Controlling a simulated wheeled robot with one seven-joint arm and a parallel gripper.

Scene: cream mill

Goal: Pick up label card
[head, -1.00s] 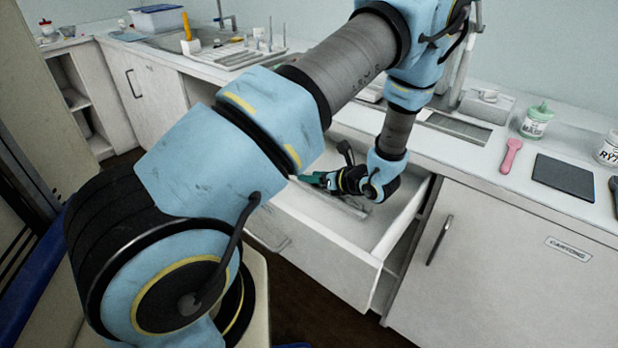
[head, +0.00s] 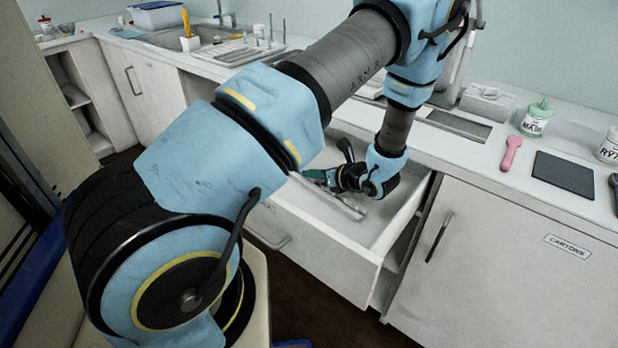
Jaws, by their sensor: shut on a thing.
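My gripper (head: 320,177) is low inside the open drawer (head: 322,254), pointing left. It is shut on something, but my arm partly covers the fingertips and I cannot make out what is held. I cannot make out a label card in the drawer. A long grey strip (head: 345,205) lies slanted in the drawer, just below the gripper; I cannot tell whether they touch.
The drawer's right wall (head: 408,215) stands close to my wrist. On the counter above are a pink scoop (head: 511,153), a dark flat pad (head: 564,173), a green-lidded jar (head: 536,119) and a white tub (head: 608,147). A "CARTONS" sign (head: 567,246) is on the cabinet door.

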